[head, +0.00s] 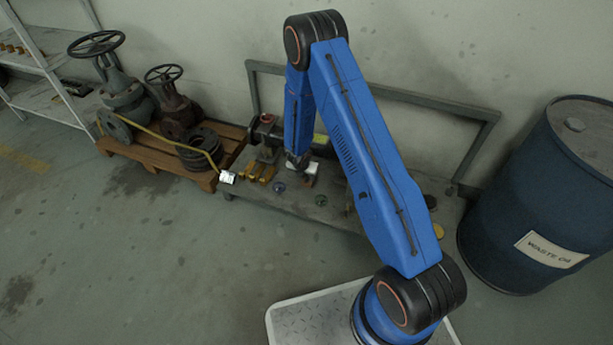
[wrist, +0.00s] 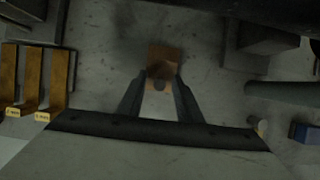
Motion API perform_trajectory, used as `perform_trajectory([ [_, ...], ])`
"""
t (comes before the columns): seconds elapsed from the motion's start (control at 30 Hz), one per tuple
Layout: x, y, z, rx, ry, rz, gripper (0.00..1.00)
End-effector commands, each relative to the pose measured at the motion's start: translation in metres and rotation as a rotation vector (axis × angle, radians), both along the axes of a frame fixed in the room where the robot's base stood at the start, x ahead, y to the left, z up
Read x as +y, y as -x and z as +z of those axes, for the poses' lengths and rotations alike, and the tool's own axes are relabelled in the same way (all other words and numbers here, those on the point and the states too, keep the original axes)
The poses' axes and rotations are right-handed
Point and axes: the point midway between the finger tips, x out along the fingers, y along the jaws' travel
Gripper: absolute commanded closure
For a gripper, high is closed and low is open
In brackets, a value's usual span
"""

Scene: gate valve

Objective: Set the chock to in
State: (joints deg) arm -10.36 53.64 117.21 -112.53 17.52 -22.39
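A brown block (wrist: 165,60), which may be the chock, shows in the wrist view just at the fingertips of my gripper (wrist: 162,80). The two dark fingers stand apart, one on each side of its near end. I cannot tell whether they touch it. A small grey round part shows between the fingers. In the head view my gripper (head: 304,176) points down at the low bench (head: 330,211), and my arm hides much of what is around it. No marking for the "in" position is readable.
Several yellow-brown bars (head: 258,171) with tags lie left of my gripper, also in the wrist view (wrist: 58,80). A dark valve body (head: 266,132) stands behind them. A pallet with valves (head: 122,95) is at left, a blue waste-oil drum (head: 545,190) at right.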

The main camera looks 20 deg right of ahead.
Motion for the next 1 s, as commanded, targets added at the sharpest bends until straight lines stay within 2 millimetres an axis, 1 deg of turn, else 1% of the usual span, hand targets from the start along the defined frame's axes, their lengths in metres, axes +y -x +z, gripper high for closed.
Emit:
perform_trajectory([
  [0.33, 0.0, 0.002, -0.001, 0.004, 0.0, 0.0, 0.66],
  [0.47, 0.001, 0.003, 0.003, 0.002, 0.0, 0.0, 0.66],
  [0.63, 0.006, 0.008, 0.021, 0.0, -0.001, 0.001, 0.66],
  [1.0, 0.019, 0.026, 0.077, -0.001, -0.001, -0.001, 0.66],
])
